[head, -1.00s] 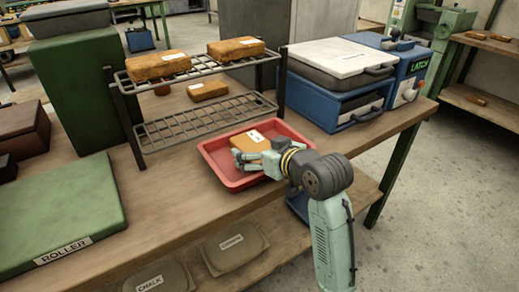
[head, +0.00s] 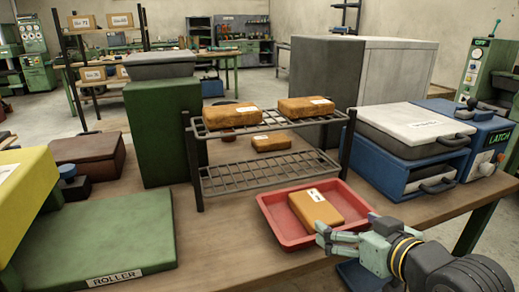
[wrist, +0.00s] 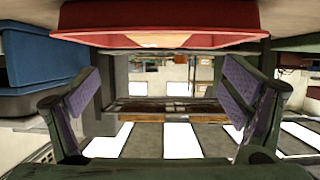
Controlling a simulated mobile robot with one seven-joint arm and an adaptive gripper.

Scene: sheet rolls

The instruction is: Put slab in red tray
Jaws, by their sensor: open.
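An orange-brown slab (head: 316,208) with a white label lies in the red tray (head: 273,222) on the bench. The tray's red wall (wrist: 160,15) shows along the top of the wrist view, with a sliver of the slab (wrist: 165,40) under it. My gripper (head: 326,239) is open and empty at the tray's front right edge, apart from the slab. In the wrist view its two fingers (wrist: 160,88) are spread wide with nothing between them. Two similar slabs (head: 232,115) (head: 305,106) rest on the rack's upper shelf, and another (head: 271,142) sits behind the rack.
The wire rack (head: 262,175) stands just behind the tray. A blue machine with a white lid (head: 418,122) is to the right. A green roller plate (head: 95,235) and a green box (head: 163,130) are at left. Bare bench (head: 225,245) lies left of the tray.

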